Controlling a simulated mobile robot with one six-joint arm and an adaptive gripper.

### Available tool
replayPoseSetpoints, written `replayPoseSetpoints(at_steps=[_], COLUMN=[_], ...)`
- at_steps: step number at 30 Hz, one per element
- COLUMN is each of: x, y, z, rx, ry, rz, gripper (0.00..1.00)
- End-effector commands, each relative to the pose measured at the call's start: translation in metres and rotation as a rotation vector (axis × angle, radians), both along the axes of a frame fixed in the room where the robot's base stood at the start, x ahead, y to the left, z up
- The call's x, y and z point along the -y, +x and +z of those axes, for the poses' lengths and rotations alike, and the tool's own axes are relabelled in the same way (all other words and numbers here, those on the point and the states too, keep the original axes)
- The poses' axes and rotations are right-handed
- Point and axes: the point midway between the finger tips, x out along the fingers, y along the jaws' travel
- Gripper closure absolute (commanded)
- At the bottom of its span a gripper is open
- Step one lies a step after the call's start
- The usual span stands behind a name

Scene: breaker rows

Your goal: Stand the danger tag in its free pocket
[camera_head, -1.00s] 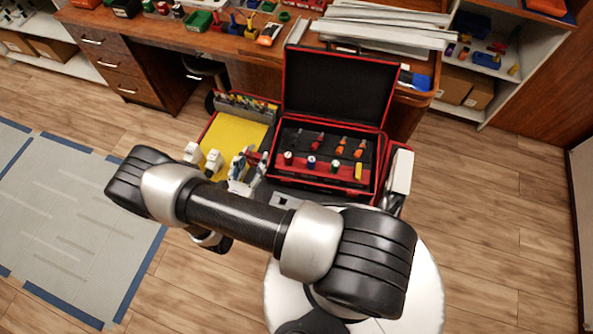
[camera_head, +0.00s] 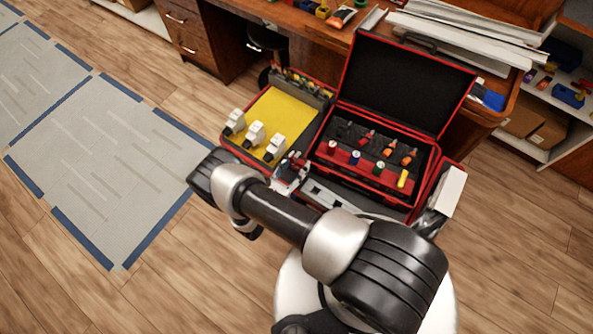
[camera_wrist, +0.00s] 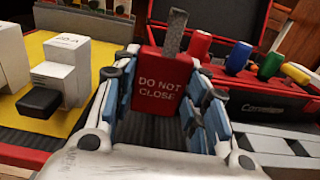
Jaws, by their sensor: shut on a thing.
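The danger tag is a red block (camera_wrist: 158,85) reading "DO NOT CLOSE", with a grey speckled strip rising from its top. My gripper (camera_wrist: 165,108) is shut on it, blue-padded fingers on either side, and holds it upright in the wrist view. In the head view my gripper (camera_head: 291,170) is between the yellow panel (camera_head: 275,112) and the open black and red case (camera_head: 372,190). The tag is too small to make out clearly there. I cannot tell which pocket is free.
White breakers (camera_head: 254,133) stand along the panel's front edge, left of my gripper. One shows a black lever (camera_wrist: 40,100). The case holds coloured-handled tools (camera_head: 378,167). A grey slotted strip (camera_head: 325,196) lies before the case. The desk is behind; open floor lies left.

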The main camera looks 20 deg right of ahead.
Motion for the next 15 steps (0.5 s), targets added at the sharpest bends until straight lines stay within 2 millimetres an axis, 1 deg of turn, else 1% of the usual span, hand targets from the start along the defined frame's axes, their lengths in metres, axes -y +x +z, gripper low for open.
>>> replayPoseSetpoints(at_steps=[1,3,6,15], x=[0.001,0.001,0.0,0.0], y=[-0.001,-0.001,-0.001,0.0], z=[-0.01,-0.023,-0.035,-0.035], rx=[-0.001,-0.001,0.0,0.0], ry=[-0.001,-0.001,0.0,0.0], rz=[0.0,0.0,0.0,0.0], gripper=[0.83,0.83,0.83,0.83])
